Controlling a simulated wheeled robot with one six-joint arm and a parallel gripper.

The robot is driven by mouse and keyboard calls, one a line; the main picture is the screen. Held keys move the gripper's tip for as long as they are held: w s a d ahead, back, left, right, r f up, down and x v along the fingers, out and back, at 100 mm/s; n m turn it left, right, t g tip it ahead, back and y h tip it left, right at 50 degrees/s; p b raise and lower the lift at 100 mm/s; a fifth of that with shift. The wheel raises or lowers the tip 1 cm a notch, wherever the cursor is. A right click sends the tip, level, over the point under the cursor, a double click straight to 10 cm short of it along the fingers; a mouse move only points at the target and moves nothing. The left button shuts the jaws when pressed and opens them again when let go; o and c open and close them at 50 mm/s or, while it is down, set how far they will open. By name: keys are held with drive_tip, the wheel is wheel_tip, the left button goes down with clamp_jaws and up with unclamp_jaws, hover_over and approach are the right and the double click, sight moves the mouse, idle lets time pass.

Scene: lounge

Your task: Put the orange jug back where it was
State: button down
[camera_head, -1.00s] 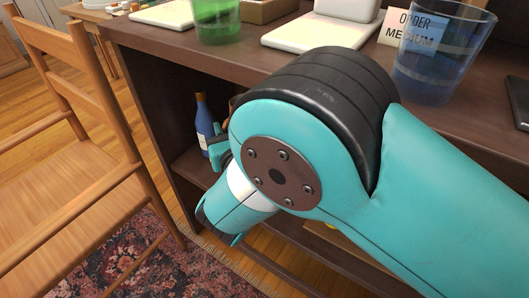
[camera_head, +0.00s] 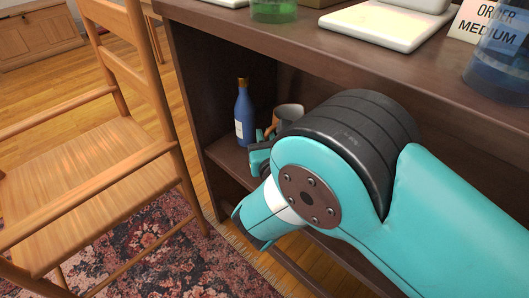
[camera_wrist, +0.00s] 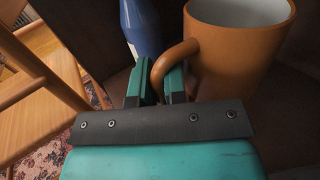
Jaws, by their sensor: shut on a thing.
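The orange jug (camera_wrist: 235,58) is large at the upper right of the wrist view, upright, with a pale inside. In the head view the jug (camera_head: 288,113) shows partly inside the shelf unit, behind my arm. My gripper (camera_wrist: 157,86) is shut on the jug's handle, which passes between its two fingers. In the head view my gripper (camera_head: 260,157) is mostly hidden by my own wrist. The jug's base is hidden, so I cannot tell whether it touches the shelf board.
A blue bottle (camera_head: 244,113) stands on the shelf (camera_head: 232,158) left of the jug, close to my fingers in the wrist view (camera_wrist: 141,27). A wooden chair (camera_head: 110,150) is at the left. The unit's top holds a green glass (camera_head: 273,10), a white tray (camera_head: 385,25) and a blue cup (camera_head: 497,62).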

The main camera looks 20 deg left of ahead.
drive_tip(key=shift+f+b, duration=0.45)
drive_tip(key=shift+f, duration=1.3)
drive_tip(key=shift+f, duration=0.15)
drive_tip(key=c, duration=1.2)
unclamp_jaws()
drive_tip(key=shift+f, duration=0.1)
drive_tip(key=shift+o, duration=0.2)
drive_tip(key=shift+f+b, duration=0.15)
drive_tip(key=shift+b, duration=0.2)
